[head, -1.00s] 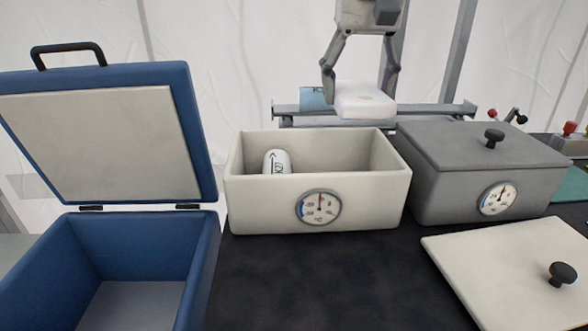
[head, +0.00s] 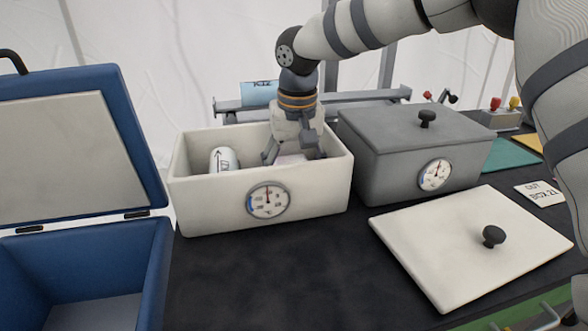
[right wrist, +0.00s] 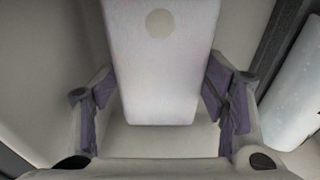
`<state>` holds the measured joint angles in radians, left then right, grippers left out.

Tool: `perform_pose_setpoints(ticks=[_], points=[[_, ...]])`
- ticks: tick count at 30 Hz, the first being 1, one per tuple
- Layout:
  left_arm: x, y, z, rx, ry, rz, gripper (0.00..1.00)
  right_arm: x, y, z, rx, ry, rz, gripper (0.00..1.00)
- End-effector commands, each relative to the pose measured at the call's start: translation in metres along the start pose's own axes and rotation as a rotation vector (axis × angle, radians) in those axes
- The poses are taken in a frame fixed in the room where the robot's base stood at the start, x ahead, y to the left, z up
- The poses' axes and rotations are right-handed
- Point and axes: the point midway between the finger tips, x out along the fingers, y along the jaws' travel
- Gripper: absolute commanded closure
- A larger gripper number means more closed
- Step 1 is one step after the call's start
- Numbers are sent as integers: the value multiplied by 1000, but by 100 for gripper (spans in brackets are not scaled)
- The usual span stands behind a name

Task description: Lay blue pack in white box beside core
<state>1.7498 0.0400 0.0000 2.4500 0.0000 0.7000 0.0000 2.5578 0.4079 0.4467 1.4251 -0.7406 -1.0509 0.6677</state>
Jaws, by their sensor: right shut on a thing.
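The white box (head: 215,205) stands open on the dark table, a dial on its front. The core, a white cylinder with a black arrow mark (head: 222,160), stands in its left part. My right gripper (head: 292,155) reaches down into the box, right of the core. It is shut on a pale, whitish pack (right wrist: 160,75), which looks white rather than blue. In the head view the fingers and front wall hide most of this pack (head: 291,159). Whether it touches the floor I cannot tell. My left gripper is out of view.
A light-blue labelled item (head: 259,93) lies behind the box on a grey rail. A closed grey box (head: 385,165) stands close on the right. A white lid (head: 450,235) lies at front right. An open blue cooler (head: 150,250) is at left.

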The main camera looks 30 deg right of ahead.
Motion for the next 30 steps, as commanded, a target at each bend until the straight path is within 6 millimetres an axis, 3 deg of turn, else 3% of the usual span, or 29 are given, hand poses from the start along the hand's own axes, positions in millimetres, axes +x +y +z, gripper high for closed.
perform_pose_setpoints(ticks=[10, 11, 12, 22, 30], points=[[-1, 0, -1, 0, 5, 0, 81, 2, 0, 0, -1, 4, -1, 71], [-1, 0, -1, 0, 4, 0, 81, 2, 0, 0, -1, 3, -1, 27], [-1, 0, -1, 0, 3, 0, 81, 2, 0, 0, -1, 3, -1, 25], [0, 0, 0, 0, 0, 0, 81, -1, 0, -1, -1, 3, -1, 25], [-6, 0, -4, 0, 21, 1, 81, -71, 0, -1, 0, 11, 0, 25]])
